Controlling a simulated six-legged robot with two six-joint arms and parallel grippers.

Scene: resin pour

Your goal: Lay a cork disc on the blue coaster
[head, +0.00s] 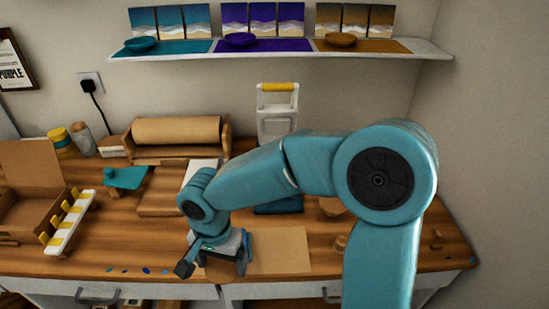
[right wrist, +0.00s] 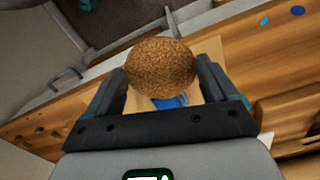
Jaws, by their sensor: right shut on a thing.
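My right gripper (head: 212,264) is low over the front of the workbench in the head view. It is shut on a round brown cork disc (right wrist: 160,67), which sits between the two fingers in the right wrist view. A blue piece (right wrist: 170,102), likely the blue coaster, shows partly beyond the disc on a tan sheet; the disc and gripper hide the rest of it. In the head view I cannot make out the coaster by the gripper. My left gripper is not in view.
A tan sheet (head: 280,252) lies beside my right gripper. An open cardboard box (head: 30,190) and a white rack with yellow clips (head: 68,222) stand at the left. A paper roll (head: 176,131) is at the back. Small blue spots lie near the front edge.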

